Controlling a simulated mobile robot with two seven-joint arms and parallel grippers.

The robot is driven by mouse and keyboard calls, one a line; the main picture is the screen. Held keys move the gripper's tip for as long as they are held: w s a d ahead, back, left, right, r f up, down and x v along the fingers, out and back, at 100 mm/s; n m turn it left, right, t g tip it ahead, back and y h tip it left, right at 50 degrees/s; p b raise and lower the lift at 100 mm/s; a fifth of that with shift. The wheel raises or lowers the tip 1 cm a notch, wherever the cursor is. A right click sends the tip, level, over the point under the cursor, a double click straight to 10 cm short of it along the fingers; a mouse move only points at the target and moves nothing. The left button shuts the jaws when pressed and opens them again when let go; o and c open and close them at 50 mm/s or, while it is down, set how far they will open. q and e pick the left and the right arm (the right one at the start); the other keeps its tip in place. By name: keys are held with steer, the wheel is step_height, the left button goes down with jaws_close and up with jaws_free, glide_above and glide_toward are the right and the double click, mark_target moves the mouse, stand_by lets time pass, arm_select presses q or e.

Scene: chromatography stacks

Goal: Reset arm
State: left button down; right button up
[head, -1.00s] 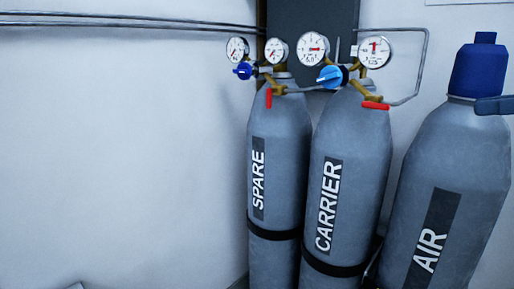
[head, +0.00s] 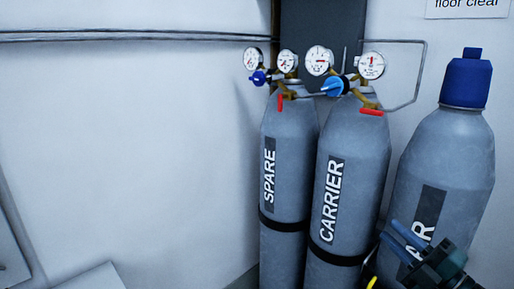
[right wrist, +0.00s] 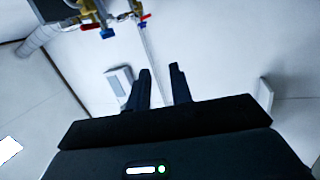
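My right gripper (head: 387,228) is at the lower right of the head view, in front of the AIR cylinder (head: 452,150), and covers part of its label. Its two fingers are apart with nothing between them. They also show apart and empty in the right wrist view (right wrist: 160,70). The AIR cylinder is grey with a blue cap. The CARRIER cylinder (head: 362,160) and the SPARE cylinder (head: 290,130) stand upright to its left, each with a dark strap. My left gripper is in neither view.
Round gauges (head: 319,60), blue knobs (head: 335,87) and red-handled valves (head: 371,112) sit above the SPARE and CARRIER cylinders. Thin pipes (head: 120,37) run along the wall. A partly cut-off sign (head: 466,5) reads "floor clear".

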steer(key=s+a+f+m+g+h, duration=0.1)
steer(key=s+a+f+m+h, duration=0.15)
steer(key=f+m, duration=0.3)
steer(key=s+a+f+m+g+h+p, duration=0.1)
steer(key=s+a+f+m+h, duration=0.2)
steer(key=f, duration=0.4)
steer(key=s+a+f+m+g+h, duration=0.1)
steer(key=f+m+h, duration=0.1)
steer(key=f+m, duration=0.4)
steer(key=s+a+f+m+g+p, duration=0.1)
steer(key=s+a+f+m+g, duration=0.4)
steer(key=s+a+f, duration=0.4)
steer(key=shift+s+a+f, duration=0.25)
steer(key=shift+s+a, duration=0.3)
steer(key=shift+s, duration=0.3)
